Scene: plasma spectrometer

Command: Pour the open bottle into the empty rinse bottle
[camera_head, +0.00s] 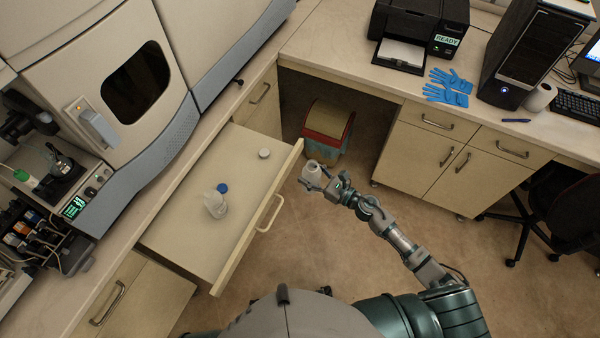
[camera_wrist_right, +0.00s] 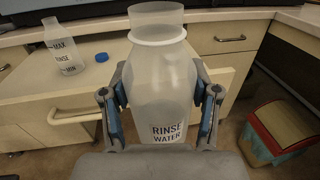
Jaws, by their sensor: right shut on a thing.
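My right gripper (camera_head: 315,182) is shut on a translucent white open bottle (camera_head: 311,170) and holds it in the air to the right of the pulled-out drawer. In the right wrist view the held bottle (camera_wrist_right: 160,85) is labelled "RINSE WATER", looks upright and has no cap on its wide mouth. The rinse bottle (camera_head: 213,206) stands in the drawer, uncapped; it also shows in the right wrist view (camera_wrist_right: 64,50) with "MAX", "RINSE" and "MIN" marks. My left gripper is not in view.
The drawer (camera_head: 190,240) also holds a blue cap (camera_head: 222,187) near the rinse bottle and a white cap (camera_head: 264,153) towards the back. The drawer front with its handle (camera_head: 270,213) lies between my gripper and the rinse bottle. A red-rimmed bin (camera_head: 327,120) stands behind.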

